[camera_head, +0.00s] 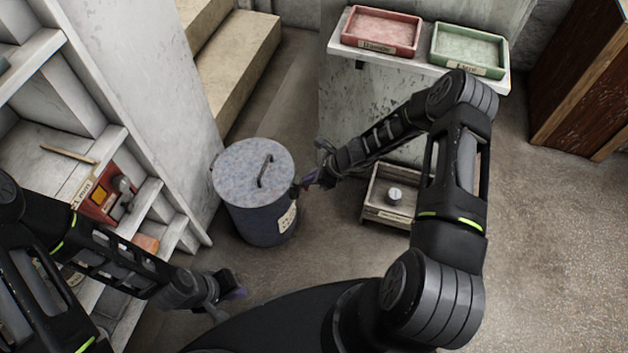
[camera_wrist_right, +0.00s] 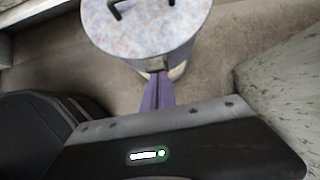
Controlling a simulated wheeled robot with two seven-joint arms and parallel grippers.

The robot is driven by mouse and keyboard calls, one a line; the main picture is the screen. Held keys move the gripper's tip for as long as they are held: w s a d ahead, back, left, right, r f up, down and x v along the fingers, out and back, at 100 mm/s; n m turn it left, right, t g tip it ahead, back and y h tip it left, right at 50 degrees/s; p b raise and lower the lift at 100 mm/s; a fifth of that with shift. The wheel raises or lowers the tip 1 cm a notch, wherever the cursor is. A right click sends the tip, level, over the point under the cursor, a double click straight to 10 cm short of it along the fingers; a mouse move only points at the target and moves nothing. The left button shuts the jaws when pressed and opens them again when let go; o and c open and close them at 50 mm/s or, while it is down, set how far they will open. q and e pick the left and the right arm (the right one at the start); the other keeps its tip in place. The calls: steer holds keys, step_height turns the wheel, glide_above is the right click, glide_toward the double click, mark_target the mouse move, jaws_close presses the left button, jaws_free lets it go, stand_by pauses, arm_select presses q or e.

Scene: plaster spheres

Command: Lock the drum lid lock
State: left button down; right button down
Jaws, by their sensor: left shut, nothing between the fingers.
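The drum (camera_head: 262,222) is a dark blue-grey cylinder standing on the floor, with a pale label on its side. Its mottled grey lid (camera_head: 240,170) lies flat on top and has a dark bar handle (camera_head: 265,170). A small metal lock (camera_wrist_right: 156,64) sits at the lid's rim in the right wrist view. My right gripper (camera_head: 304,185) is at the drum's right rim. Its purple fingers (camera_wrist_right: 157,82) look closed together, with their tips at the lock; I cannot tell whether they touch it. My left gripper (camera_head: 240,292) is shut and empty, low in front of the drum.
A white shelf unit (camera_head: 150,100) with a red box (camera_head: 100,195) stands at the left. A wall shelf (camera_head: 415,60) holds a red tray (camera_head: 382,32) and a green tray (camera_head: 468,50). A wooden crate (camera_head: 385,212) stands on the floor right of the drum. Open floor lies at the right.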

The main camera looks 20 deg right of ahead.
steer(key=shift+w+a+r, duration=0.4)
steer(key=shift+w+a, duration=0.15)
steer(key=shift+a, duration=0.25)
steer(key=shift+a, duration=0.15)
